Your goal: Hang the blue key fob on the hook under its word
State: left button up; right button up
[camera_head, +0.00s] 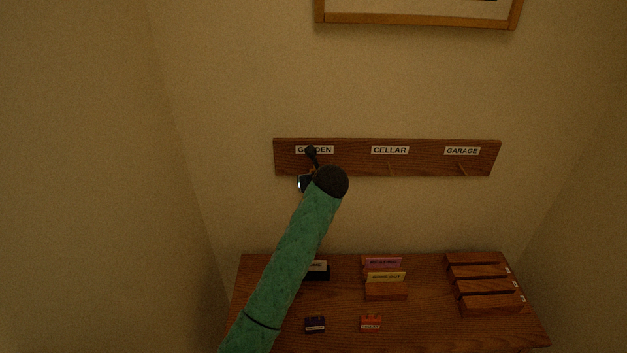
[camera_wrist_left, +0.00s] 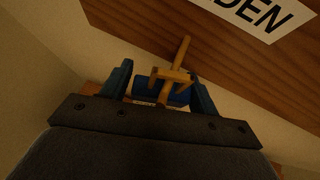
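The blue key fob (camera_wrist_left: 150,88) is between the two fingers of my left gripper (camera_wrist_left: 162,85) in the left wrist view, and the fingers appear shut on it. A tan peg with a crosspiece (camera_wrist_left: 178,74) stands in front of the fob. I cannot tell whether the fob's loop is around the peg. In the head view my left gripper (camera_head: 309,172) is at the wooden hook board (camera_head: 346,160), under the GARDEN label (camera_head: 326,150), which it partly covers. The CELLAR (camera_head: 390,150) and GARAGE (camera_head: 462,151) labels have bare hooks under them. My right gripper is not in view.
Below the board is a wooden desk (camera_head: 425,325). It bears a purple card (camera_head: 382,262), a yellow card (camera_head: 386,277), a dark block (camera_head: 315,325), an orange block (camera_head: 371,322) and a slotted wooden rack (camera_head: 490,300). A picture frame (camera_head: 420,22) hangs above.

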pick_arm(q)
jog(key=shift+w+r, duration=0.2)
jog(key=shift+r, duration=0.05)
dwell(0.3)
